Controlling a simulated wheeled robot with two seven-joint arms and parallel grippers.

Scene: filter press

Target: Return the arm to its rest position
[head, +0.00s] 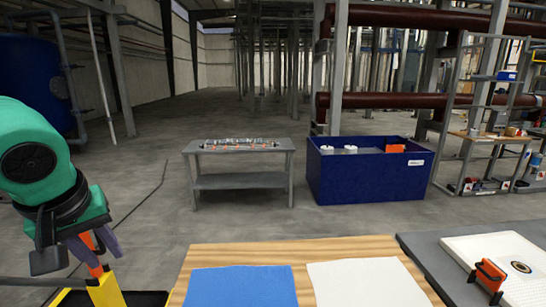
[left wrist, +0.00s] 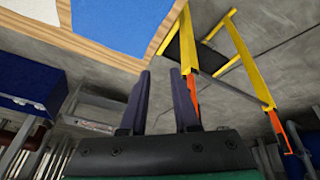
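My left arm, green with a black wrist, comes in at the left edge of the head view. Its gripper (head: 96,250) points down, left of the wooden table (head: 215,256). In the left wrist view the two dark purple fingers (left wrist: 160,78) stand apart with nothing between them. A yellow frame with orange ends (head: 106,291) is below and behind the fingers in the head view. It also shows beyond the right finger in the left wrist view (left wrist: 243,62); I cannot tell whether they touch. My right gripper is not in view.
The wooden table carries a blue sheet (head: 240,287) and a white sheet (head: 370,283). A white plate with an orange handle (head: 489,274) lies on a grey surface at right. A grey bench (head: 240,181), a blue bin (head: 365,180) and a shelf rack (head: 480,140) stand beyond open floor.

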